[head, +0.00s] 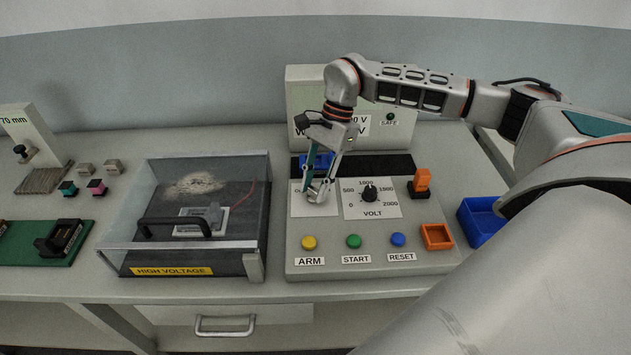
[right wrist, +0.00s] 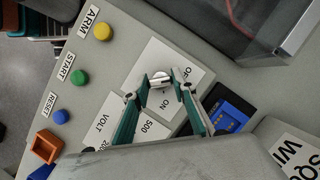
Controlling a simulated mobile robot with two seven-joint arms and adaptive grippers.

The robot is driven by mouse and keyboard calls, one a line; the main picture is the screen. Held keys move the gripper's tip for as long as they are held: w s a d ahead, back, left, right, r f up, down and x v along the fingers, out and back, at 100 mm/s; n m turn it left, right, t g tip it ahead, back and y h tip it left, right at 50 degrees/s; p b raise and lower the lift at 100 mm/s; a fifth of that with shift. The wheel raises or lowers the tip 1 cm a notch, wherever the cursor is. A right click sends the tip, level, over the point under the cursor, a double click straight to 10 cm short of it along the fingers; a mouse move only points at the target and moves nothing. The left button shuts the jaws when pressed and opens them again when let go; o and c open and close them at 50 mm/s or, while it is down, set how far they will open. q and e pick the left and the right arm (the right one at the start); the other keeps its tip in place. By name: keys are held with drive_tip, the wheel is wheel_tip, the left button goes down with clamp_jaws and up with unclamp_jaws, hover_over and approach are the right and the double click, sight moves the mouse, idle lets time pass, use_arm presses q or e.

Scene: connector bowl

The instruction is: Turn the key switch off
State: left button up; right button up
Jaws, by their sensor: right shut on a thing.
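The key switch (right wrist: 160,79) sits on a white plate (right wrist: 150,62) marked OFF and ON on the sloped control panel (head: 420,238). In the right wrist view it is a small pale metal knob or key between my fingertips. My right gripper (head: 319,195) reaches down onto it from above; it also shows in the right wrist view (right wrist: 162,82), with one finger on each side, shut on the key switch. In the head view the fingers largely hide the switch. I cannot tell exactly which mark the key points to. My left gripper is not in view.
Right of the switch are the black VOLT knob (head: 369,194) and an orange switch (head: 422,181). Yellow ARM (head: 309,243), green START (head: 353,241) and blue RESET (head: 398,240) buttons line the front. A clear high-voltage box (head: 190,215) stands close left; a blue bin (head: 480,222) is right.

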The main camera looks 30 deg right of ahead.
idle(0.5)
drive_tip(key=o, duration=1.1)
drive_tip(key=v, duration=1.2)
